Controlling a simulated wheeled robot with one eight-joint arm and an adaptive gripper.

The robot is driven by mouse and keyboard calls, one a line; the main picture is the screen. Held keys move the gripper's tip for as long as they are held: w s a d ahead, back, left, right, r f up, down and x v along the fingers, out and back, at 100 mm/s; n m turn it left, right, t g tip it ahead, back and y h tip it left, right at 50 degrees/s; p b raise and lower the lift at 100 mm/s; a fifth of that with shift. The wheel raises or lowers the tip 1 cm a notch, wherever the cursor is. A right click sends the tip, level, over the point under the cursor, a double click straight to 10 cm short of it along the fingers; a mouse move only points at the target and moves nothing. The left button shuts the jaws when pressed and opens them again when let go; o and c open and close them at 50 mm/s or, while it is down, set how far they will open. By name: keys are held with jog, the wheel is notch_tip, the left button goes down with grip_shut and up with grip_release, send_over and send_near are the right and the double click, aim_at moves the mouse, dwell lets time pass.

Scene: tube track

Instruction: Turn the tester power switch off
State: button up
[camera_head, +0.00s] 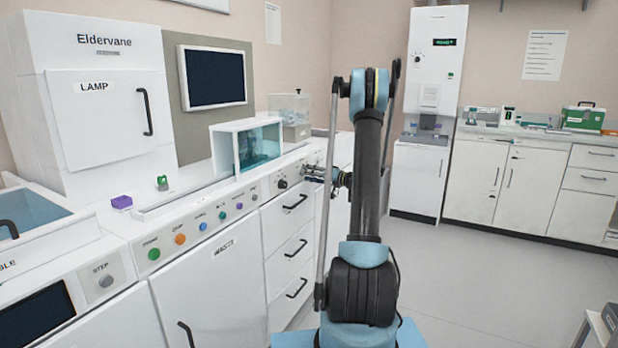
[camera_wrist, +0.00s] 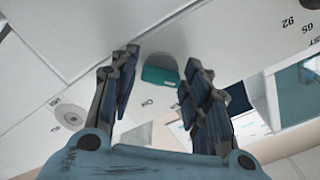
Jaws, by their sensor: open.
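My gripper (camera_wrist: 162,64) is open in the wrist view, its two dark fingers spread with a gap between the tips. A teal switch (camera_wrist: 162,76) on a pale panel shows between the fingertips, with a small label that looks like "ON" beside it. The fingers flank the switch; I cannot tell whether either touches it. In the head view my gripper (camera_head: 318,173) is at the front panel of the white bench, right of a dark knob (camera_head: 282,183). The teal switch cannot be made out there, and my arm covers part of that area.
The bench front (camera_head: 190,235) carries a row of coloured buttons, with drawers (camera_head: 292,225) below. A glass-fronted box (camera_head: 247,147) and a purple block (camera_head: 122,202) sit on top. A round fitting (camera_wrist: 70,117) is on the panel in the wrist view. The floor right is largely clear.

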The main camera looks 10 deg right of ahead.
jog(key=v, duration=1.1)
jog(key=shift+s+d, duration=0.2)
jog(key=shift+d, duration=0.15)
